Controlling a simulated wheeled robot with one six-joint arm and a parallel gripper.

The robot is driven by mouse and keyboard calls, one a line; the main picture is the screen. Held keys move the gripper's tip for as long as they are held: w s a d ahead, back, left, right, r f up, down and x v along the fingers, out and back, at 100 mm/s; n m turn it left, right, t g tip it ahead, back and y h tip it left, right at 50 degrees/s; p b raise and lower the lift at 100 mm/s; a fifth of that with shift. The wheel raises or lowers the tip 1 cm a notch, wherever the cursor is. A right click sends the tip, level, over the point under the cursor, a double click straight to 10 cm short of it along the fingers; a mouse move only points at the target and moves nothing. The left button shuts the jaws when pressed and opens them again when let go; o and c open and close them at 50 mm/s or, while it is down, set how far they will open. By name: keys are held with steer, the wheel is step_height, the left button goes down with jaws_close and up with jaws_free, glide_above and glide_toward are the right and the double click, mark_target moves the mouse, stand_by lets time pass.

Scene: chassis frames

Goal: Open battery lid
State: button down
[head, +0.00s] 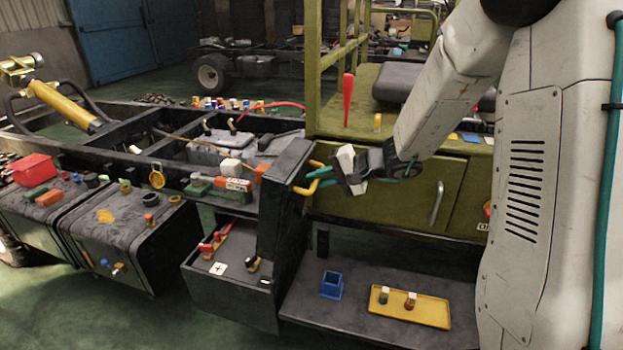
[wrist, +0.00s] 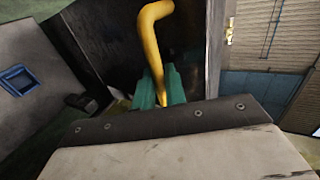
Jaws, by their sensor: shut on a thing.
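The battery box (head: 232,288) stands low in the middle of the head view, its top uncovered, with red and dark terminals (head: 212,243) and a white plus mark showing. The dark battery lid (head: 285,205) stands upright at the box's right side. A yellow handle (head: 303,191) sticks out from the lid's right face near its top. My gripper (head: 316,179) comes from the right and its teal fingers are shut on this handle. In the wrist view, the fingers (wrist: 158,88) close around the lower end of the bent yellow handle (wrist: 156,30), in front of the dark lid (wrist: 105,40).
A dark step (head: 370,325) below my gripper carries a blue holder (head: 331,285) and a yellow tray (head: 430,312) with two small items. An olive cabinet (head: 400,205) stands close behind my gripper. A dark tank (head: 130,235) and chassis frame lie left of the box.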

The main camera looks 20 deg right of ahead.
steer(key=shift+s+f, duration=0.35)
steer(key=shift+f, duration=0.25)
steer(key=c, duration=1.5)
jaws_free()
steer(key=shift+d, duration=0.1)
steer(key=shift+o, duration=0.2)
steer(key=shift+w+r, duration=0.1)
steer(key=shift+r, duration=0.1)
steer(key=v, duration=0.7)
steer(key=shift+d+r, duration=0.2)
steer(key=shift+d, duration=0.05)
